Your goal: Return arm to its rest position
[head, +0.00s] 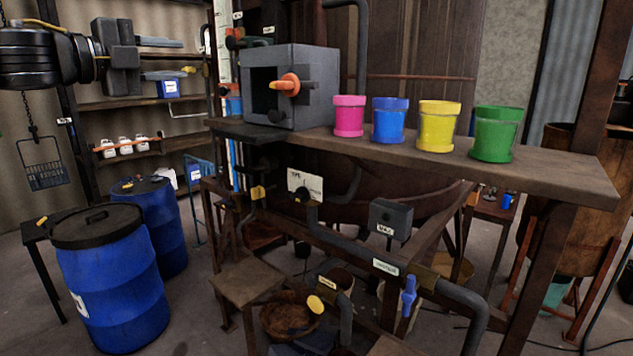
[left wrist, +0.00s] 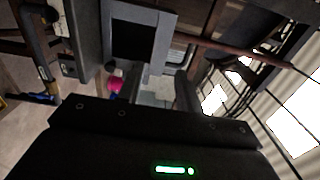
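My left arm comes in at the top left of the head view, and its left gripper (head: 182,58) points to the right. Its two fingers are spread apart with nothing between them, in front of the back shelf and clear of the bench. The left wrist view shows my dark gripper body with a green light along the bottom, and beyond it a grey box with a dark opening (left wrist: 142,40). My right arm and right gripper are in neither view.
The grey box (head: 318,98) with an orange handle (head: 287,85) stands on the wooden bench (head: 560,176). Pink (head: 349,117), blue (head: 389,122), yellow (head: 438,128) and green (head: 496,135) pots stand beside it. Blue drums (head: 110,280) stand at left below my arm.

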